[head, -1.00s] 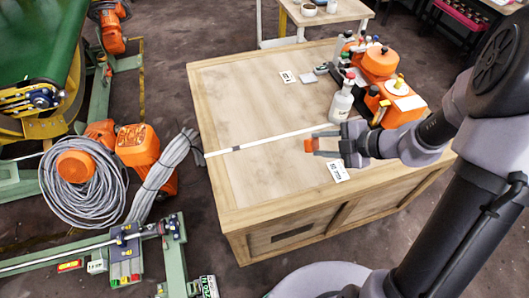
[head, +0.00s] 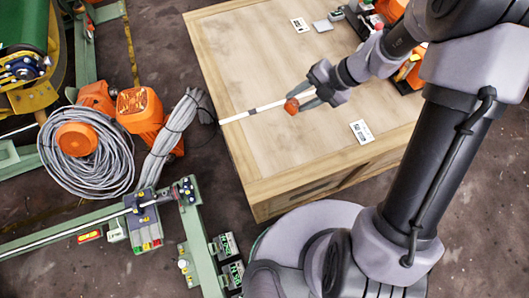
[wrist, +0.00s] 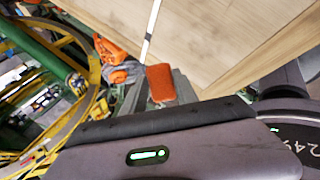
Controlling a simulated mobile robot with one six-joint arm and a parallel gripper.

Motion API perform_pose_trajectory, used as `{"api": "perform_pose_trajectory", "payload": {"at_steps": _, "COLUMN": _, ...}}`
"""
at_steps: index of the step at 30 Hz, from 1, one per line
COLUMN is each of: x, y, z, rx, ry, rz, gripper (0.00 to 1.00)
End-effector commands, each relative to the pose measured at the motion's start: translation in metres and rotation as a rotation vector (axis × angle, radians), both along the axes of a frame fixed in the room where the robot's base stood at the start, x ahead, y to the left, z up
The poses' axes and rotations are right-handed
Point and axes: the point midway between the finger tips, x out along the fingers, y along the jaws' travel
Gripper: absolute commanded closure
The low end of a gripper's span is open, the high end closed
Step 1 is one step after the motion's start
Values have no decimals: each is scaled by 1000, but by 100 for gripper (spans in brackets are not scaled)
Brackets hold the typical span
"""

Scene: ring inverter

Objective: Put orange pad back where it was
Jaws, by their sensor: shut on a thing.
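The orange pad (head: 291,106) is a small orange block held at the fingertips of my gripper (head: 301,101). In the head view it is over the wooden crate top, near the white strip, and I cannot tell its exact height above the wood. In the wrist view the pad (wrist: 161,83) sits at the end of the grey fingers, which are shut on it. The spot it came from cannot be told from these frames.
To the left are coiled grey cables (head: 112,170), an orange motor (head: 143,110) and a green frame with coloured blocks (head: 146,232).

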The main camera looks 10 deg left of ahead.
Motion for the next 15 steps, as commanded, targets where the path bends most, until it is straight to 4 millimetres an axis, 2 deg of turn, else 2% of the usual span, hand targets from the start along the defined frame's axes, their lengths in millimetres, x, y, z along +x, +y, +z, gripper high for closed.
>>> {"api": "perform_pose_trajectory", "payload": {"at_steps": 1, "x": -8, "y": 19, "z": -5, "rx": -34, "ry": -17, "rz": 121, "gripper": 97}}
{"api": "perform_pose_trajectory", "payload": {"at_steps": 6, "x": -44, "y": 78, "z": -30, "rx": -165, "ry": -149, "rz": 624, "gripper": 97}}
{"api": "perform_pose_trajectory", "payload": {"at_steps": 11, "x": -85, "y": 125, "z": -52, "rx": -228, "ry": -348, "rz": 1115, "gripper": 97}}
{"api": "perform_pose_trajectory", "payload": {"at_steps": 15, "x": -124, "y": 158, "z": -69, "rx": -213, "ry": -555, "rz": 1516, "gripper": 97}}
